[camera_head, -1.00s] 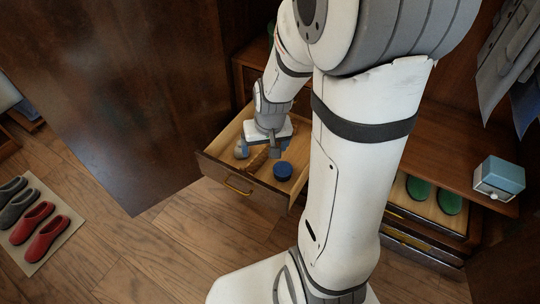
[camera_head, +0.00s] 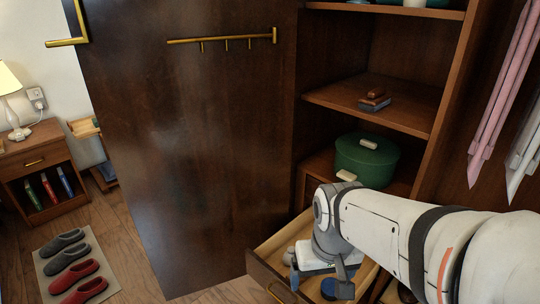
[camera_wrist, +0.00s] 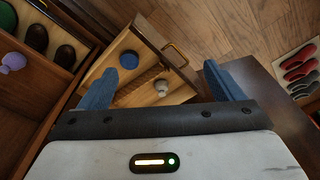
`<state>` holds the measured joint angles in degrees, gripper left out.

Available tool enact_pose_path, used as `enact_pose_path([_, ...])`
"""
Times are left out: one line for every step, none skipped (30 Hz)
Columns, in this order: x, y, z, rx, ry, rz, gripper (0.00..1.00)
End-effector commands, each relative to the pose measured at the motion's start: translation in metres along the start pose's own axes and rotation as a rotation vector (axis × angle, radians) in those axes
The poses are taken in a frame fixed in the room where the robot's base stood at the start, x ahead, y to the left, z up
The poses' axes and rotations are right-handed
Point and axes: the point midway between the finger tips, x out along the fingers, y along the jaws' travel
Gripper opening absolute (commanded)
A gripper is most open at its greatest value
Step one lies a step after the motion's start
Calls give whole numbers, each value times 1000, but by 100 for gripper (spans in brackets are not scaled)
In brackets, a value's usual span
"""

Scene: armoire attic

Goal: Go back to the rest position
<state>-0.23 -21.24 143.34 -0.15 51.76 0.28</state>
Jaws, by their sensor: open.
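My gripper (camera_wrist: 158,70) is open and empty, its two blue fingers spread wide in the wrist view. It is above the open wooden drawer (camera_wrist: 187,92); in the head view my gripper (camera_head: 322,280) hangs over the same drawer (camera_head: 268,274), partly hiding it. In the drawer lie a round blue lidded item (camera_wrist: 129,59) and a small pale rounded item (camera_wrist: 161,87), with a brown divider (camera_wrist: 140,83) between them. The blue item (camera_head: 330,289) also shows below my gripper in the head view.
The large dark armoire door (camera_head: 190,140) stands open left of the drawer. Shelves above hold a green lidded pot (camera_head: 366,160) and brushes (camera_head: 374,100). Slippers lie on a mat (camera_head: 46,262). A nightstand (camera_head: 36,168) is at far left. Clothes hang at right.

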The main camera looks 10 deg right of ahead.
Motion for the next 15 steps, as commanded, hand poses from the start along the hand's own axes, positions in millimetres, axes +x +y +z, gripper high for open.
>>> enact_pose_path([-21, -1, -3, -2, 5, 0, 87])
enact_pose_path([-30, -1, -4, -3, 8, 0, 87])
enact_pose_path([-44, -2, -6, -4, 13, 0, 87])
enact_pose_path([-54, -3, -7, -5, 17, 0, 87])
enact_pose_path([-65, -3, -8, -5, 21, 0, 87])
enact_pose_path([-79, -4, -10, -6, 27, 1, 87])
enact_pose_path([-89, -5, -12, -7, 31, 1, 87])
enact_pose_path([-99, -5, -13, -7, 36, 1, 87])
enact_pose_path([-112, -6, -15, -7, 42, 1, 87])
enact_pose_path([-121, -7, -16, -8, 46, 0, 87])
enact_pose_path([-131, -7, -18, -9, 50, 0, 87])
enact_pose_path([-144, -8, -19, -9, 56, 0, 87])
enact_pose_path([-154, -8, -20, -10, 60, 0, 87])
enact_pose_path([-163, -9, -22, -10, 65, 0, 87])
enact_pose_path([-177, -9, -23, -10, 71, 0, 87])
